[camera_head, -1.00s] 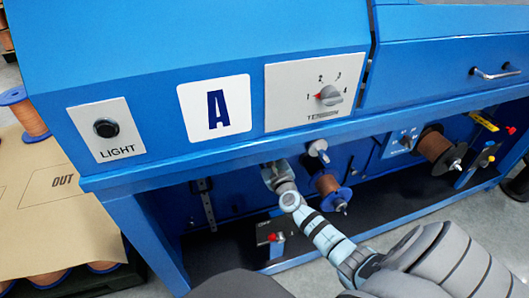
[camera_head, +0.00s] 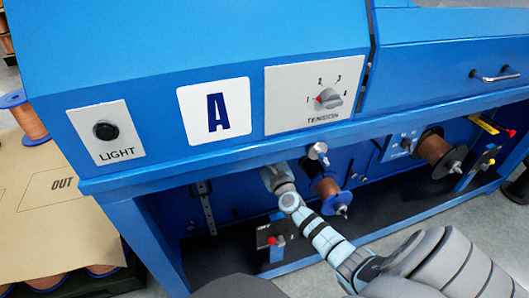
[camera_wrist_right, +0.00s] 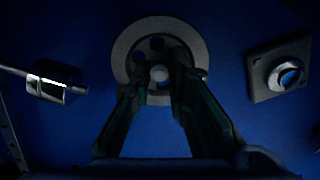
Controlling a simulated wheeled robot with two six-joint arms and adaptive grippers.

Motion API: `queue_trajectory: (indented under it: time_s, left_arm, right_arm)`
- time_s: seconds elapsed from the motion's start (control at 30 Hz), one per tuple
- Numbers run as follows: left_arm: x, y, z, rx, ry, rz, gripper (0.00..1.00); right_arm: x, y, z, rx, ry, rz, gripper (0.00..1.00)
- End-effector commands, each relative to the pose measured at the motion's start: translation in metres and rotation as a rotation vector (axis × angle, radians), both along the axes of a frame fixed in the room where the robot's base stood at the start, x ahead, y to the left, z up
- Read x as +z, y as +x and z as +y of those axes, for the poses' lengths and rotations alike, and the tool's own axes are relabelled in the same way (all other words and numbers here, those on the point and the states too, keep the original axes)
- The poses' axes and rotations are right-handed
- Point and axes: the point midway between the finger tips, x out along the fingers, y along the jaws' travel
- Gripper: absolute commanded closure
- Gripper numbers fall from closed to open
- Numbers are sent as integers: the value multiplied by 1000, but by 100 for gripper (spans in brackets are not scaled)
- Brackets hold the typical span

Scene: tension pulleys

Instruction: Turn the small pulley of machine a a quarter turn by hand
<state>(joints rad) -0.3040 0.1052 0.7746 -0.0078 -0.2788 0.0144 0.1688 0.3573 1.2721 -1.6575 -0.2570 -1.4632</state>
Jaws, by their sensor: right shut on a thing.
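Machine A is the blue machine with the white A sign (camera_head: 214,111). The small pulley (camera_wrist_right: 122,58) is a pale grey disc with dark round holes and a bright centre, seen face-on in the right wrist view. My right gripper (camera_wrist_right: 160,62) is shut on the pulley, its two fingers reaching over the disc on either side of the centre. In the head view my right gripper (camera_head: 270,172) is under the machine's front ledge, and the pulley is hidden there. My left gripper is not in view.
Right of the gripper are a silver roller (camera_head: 317,151) and a copper spool (camera_head: 326,188). The wrist view shows a metal cylinder (camera_wrist_right: 50,83) at left and a square plate with a round fitting (camera_wrist_right: 279,68) at right. The ledge (camera_head: 190,165) overhangs closely.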

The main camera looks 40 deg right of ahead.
Motion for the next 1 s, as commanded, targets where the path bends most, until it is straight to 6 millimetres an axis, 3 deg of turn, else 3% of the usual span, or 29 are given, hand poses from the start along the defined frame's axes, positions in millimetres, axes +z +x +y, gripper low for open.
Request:
queue_trajectory:
  time_s: [0.27,1.0]
  left_arm:
    - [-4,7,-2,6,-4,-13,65]
    - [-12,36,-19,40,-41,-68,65]
  right_arm:
    - [-1,0,0,0,151,-53,100]
    - [-2,-1,-1,1,806,-281,100]
